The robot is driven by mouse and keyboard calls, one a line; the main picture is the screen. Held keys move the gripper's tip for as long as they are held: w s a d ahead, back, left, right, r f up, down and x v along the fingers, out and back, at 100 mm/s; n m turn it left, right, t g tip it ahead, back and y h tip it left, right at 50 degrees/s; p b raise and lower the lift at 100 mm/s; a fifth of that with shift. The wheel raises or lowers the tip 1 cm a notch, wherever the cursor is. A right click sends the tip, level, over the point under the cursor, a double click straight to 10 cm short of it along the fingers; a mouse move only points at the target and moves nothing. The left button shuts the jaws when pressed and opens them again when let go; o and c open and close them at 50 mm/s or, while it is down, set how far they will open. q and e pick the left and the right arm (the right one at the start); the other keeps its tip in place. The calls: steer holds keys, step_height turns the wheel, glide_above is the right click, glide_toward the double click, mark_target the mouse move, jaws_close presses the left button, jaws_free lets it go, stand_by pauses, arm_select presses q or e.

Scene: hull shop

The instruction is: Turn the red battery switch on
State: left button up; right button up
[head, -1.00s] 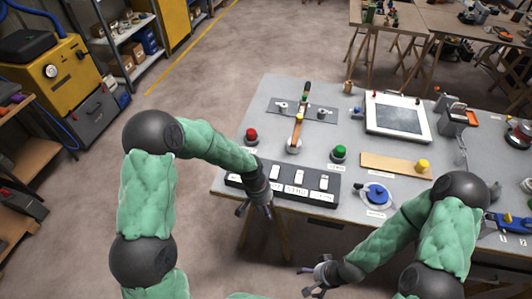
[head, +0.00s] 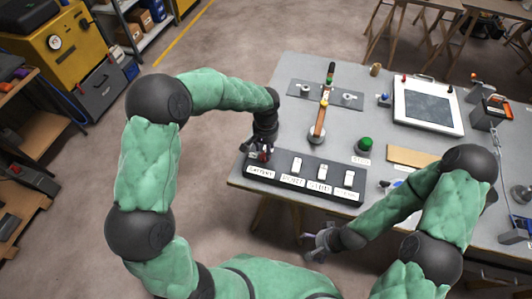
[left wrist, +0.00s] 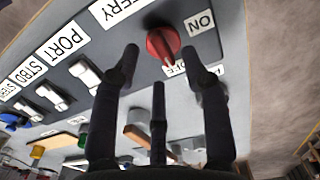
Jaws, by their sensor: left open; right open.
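The red battery switch (left wrist: 163,44) is a knob on a dark panel in the left wrist view. An ON label (left wrist: 200,22) sits on one side of it and a partly hidden OFF label (left wrist: 178,69) below it. My left gripper (left wrist: 159,62) is open, its fingertips on either side of the knob; I cannot tell whether they touch it. In the head view my left gripper (head: 261,150) is over the left end of the switch panel (head: 310,178), mostly hiding the switch. My right gripper (head: 311,244) is open and empty off the table's front edge.
Several white rocker switches (head: 322,172) stand right of the battery switch on the panel. A green button (head: 366,145) and a lever (head: 319,122) stand behind the panel. A framed screen (head: 428,104) lies further back.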

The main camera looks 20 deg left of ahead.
arm_select(q)
steer(key=shift+f, duration=1.45)
jaws_close()
steer(key=shift+b, duration=0.35)
steer(key=n+b, duration=0.1)
steer(key=n, duration=0.2)
steer(key=shift+w+n, duration=0.1)
steer(key=shift+n, duration=0.3)
steer(key=n+b, duration=0.1)
steer(key=n, duration=0.3)
steer(key=shift+n+b, duration=0.3)
steer(key=shift+b, duration=0.1)
steer(key=n+b, duration=0.1)
steer(key=n, duration=0.3)
steer(key=shift+w+a, duration=0.1)
steer(key=shift+a+n+b, duration=0.1)
steer(key=shift+n+b, duration=0.4)
steer(key=shift+n, duration=2.3)
